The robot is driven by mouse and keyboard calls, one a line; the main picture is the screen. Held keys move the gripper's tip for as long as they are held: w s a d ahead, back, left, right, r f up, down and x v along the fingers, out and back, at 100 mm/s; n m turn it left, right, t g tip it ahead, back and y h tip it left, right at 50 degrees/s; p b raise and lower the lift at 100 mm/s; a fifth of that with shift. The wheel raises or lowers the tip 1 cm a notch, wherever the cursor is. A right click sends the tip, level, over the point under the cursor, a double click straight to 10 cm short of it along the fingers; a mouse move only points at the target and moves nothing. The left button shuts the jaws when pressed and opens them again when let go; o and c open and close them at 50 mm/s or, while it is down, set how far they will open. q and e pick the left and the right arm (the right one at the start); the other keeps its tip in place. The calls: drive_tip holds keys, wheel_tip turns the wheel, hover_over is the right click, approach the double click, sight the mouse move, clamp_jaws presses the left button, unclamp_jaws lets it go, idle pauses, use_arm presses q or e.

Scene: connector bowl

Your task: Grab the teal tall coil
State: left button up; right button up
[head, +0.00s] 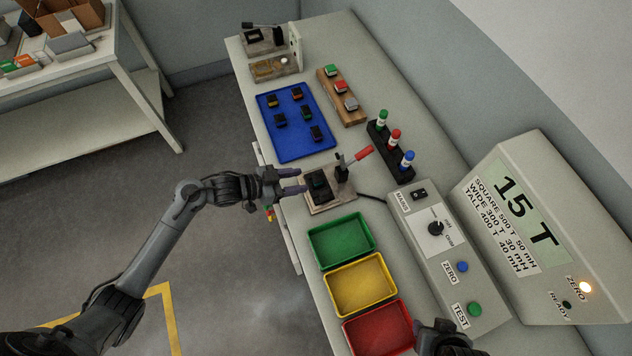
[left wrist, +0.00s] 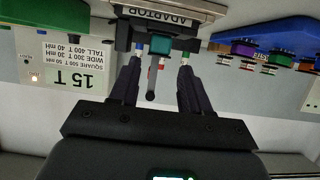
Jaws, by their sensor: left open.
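The teal coil (left wrist: 160,45) sits in a black holder on the fixture marked ADAPTOR (left wrist: 170,14). In the head view the coil (head: 319,183) is a small teal-dark block on the fixture's base (head: 334,203), beside a red-handled lever (head: 362,153). My left gripper (head: 298,181) is open just left of the coil. In the left wrist view its two fingers (left wrist: 161,68) point at the coil, one on each side; whether they touch it I cannot tell. My right gripper (head: 440,336) shows only partly at the bottom edge, beside the red tray, its jaws unclear.
A blue tray (head: 268,125) with several dark coils lies behind the fixture. Green (head: 317,257), yellow (head: 332,299) and red (head: 352,343) trays stand in front. A control box (head: 437,262) and a sloped display (head: 548,165) reading 15 T stand at right.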

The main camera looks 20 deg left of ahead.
sight(317, 177)
use_arm(q)
drive_tip(key=shift+r+x, duration=0.2)
drive_tip(key=shift+x, duration=4.3)
drive_tip(key=shift+d, duration=0.15)
drive_tip(key=shift+c, duration=0.2)
drive_tip(key=c, duration=0.7)
